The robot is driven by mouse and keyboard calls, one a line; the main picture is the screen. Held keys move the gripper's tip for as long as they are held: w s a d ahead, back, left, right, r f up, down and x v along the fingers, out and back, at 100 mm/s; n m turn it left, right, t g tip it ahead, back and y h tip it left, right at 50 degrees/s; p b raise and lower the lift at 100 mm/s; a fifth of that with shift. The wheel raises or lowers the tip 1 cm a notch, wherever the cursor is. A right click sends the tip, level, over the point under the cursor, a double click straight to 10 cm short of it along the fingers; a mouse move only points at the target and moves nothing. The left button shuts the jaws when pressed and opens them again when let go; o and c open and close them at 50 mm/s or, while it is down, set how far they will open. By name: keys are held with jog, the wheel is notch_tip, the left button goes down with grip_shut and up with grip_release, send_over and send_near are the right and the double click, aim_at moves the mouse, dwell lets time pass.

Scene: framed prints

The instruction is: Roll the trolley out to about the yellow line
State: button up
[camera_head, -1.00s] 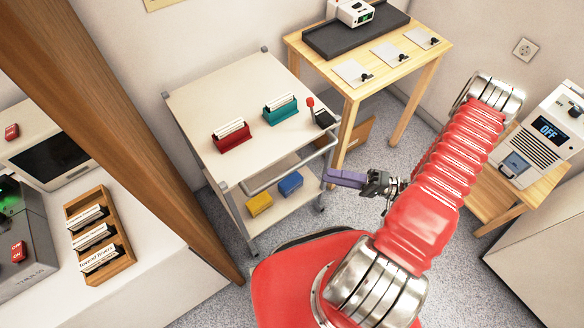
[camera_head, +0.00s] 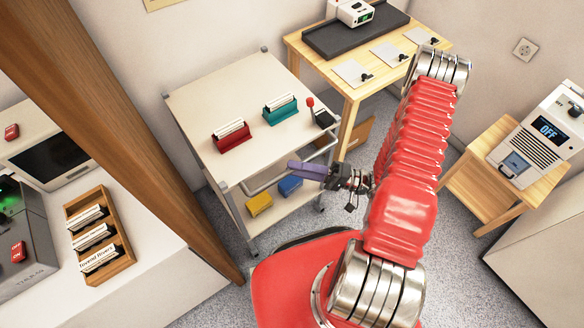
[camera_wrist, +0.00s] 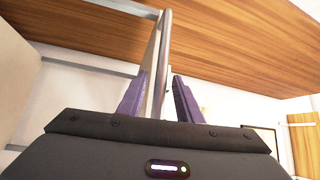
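The trolley (camera_head: 205,100) is a pale two-shelf cart with grey metal posts, standing against the back wall. Its metal handle bar (camera_head: 262,185) runs along the near side. My gripper (camera_head: 293,165) has purple fingers and overlaps the handle bar in the head view. In the wrist view the fingers of my gripper (camera_wrist: 161,77) are apart, with a metal bar (camera_wrist: 164,40) passing between them. A gap shows beside the bar, so it is not clamped. No yellow line is visible.
The trolley carries a red card holder (camera_head: 236,143), a teal card holder (camera_head: 281,113) and, below, a yellow box (camera_head: 259,204) and a blue box (camera_head: 290,185). A wooden table (camera_head: 318,78) stands close right. A brown post (camera_head: 130,130) is left. Speckled floor (camera_head: 440,235) is free at right.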

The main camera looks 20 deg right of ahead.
jog(key=shift+w+a, duration=0.25)
jog(key=shift+a, duration=0.25)
jog(key=shift+c, duration=0.3)
grip_shut()
